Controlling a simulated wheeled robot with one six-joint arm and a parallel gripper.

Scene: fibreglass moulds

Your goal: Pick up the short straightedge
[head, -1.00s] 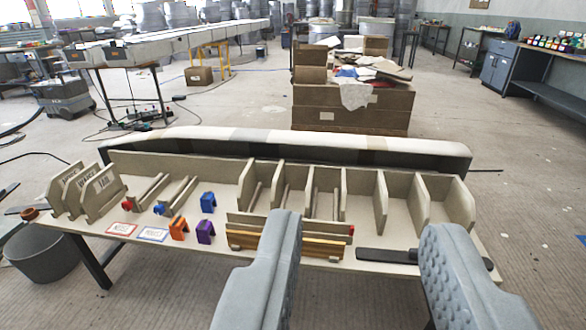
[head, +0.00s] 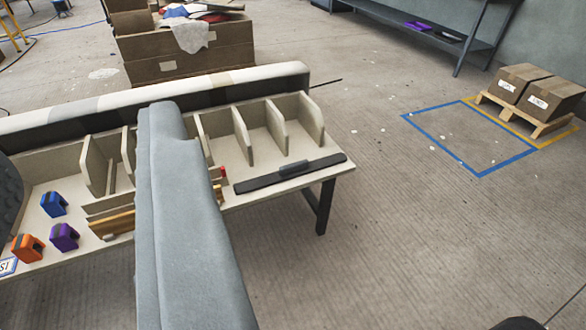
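A dark, flat bar with a raised black grip, which looks like the short straightedge (head: 291,174), lies on the front right part of the beige bench top (head: 338,163). Nothing covers it. My gripper (head: 85,140) is open. One grey finger stands in the middle of the view, left of the bar and apart from it. The other finger shows only as a dark ribbed edge at the left border. Wooden strips (head: 112,224) lie on the bench, partly hidden behind the middle finger.
Blue (head: 54,204), purple (head: 64,237) and orange (head: 28,248) blocks sit at the bench's left. Upright dividers (head: 243,134) stand behind the bar. Boxes on a pallet (head: 538,125) and a blue floor outline (head: 474,170) are at right.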

